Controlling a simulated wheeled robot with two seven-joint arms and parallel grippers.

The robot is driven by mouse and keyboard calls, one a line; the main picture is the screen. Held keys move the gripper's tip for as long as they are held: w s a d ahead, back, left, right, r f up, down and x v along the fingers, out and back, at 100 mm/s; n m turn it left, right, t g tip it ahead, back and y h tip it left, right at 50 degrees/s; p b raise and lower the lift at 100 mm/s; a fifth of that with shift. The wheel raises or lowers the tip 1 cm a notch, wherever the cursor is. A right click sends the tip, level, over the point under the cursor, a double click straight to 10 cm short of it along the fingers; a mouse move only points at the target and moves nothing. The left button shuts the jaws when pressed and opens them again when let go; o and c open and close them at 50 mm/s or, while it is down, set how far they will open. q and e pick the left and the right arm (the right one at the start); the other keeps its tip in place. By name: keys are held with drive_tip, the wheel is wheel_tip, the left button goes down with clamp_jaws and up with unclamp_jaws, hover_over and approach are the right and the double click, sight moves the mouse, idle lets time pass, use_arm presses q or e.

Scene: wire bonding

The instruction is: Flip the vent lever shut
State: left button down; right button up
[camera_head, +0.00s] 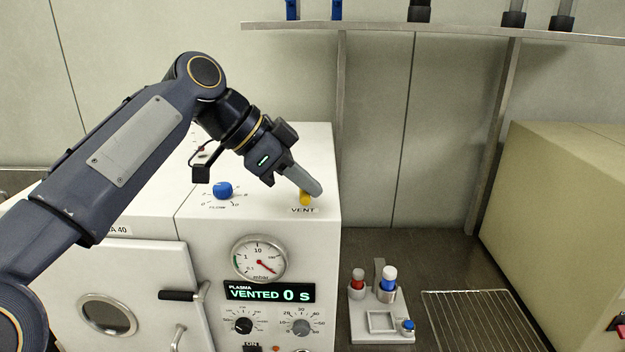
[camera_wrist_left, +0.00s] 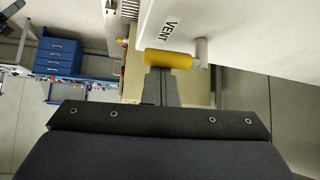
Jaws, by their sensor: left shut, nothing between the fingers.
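The yellow vent lever (camera_head: 304,198) stands on top of the white plasma machine (camera_head: 325,235), just behind the printed word VENT. In the left wrist view the lever (camera_wrist_left: 168,60) is a yellow cylinder joined to a pale post, lying across the picture just past my fingertips. My left gripper (camera_head: 316,190) is shut and empty, with its fingertips right at the lever and partly covering it. The gripper (camera_wrist_left: 160,74) also shows in the left wrist view; whether it touches the lever I cannot tell. The display (camera_head: 269,292) reads "PLASMA VENTED 0 S". My right gripper is not in view.
A blue flow knob (camera_head: 222,190) sits on the machine top, left of the lever. A pressure gauge (camera_head: 259,258) and a black door handle (camera_head: 178,295) are on the front. A bottle holder (camera_head: 380,334) and a wire rack (camera_head: 480,320) lie on the counter at right.

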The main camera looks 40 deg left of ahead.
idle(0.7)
use_arm(q)
drive_tip(key=shift+w+d+r, duration=0.1)
drive_tip(key=shift+w+d, duration=0.05)
drive_tip(key=shift+w, duration=0.05)
drive_tip(key=shift+w+d+r+p, duration=0.25)
drive_tip(key=shift+w+d+p, duration=0.2)
drive_tip(key=shift+d, duration=0.15)
drive_tip(key=shift+w+d+r+p, duration=0.3)
drive_tip(key=shift+w+d, duration=0.1)
drive_tip(key=shift+d, duration=0.15)
drive_tip(key=v, duration=0.9)
drive_tip(key=shift+w+a+r+p, duration=0.25)
drive_tip(key=shift+a+p, duration=0.15)
drive_tip(key=shift+a, duration=0.05)
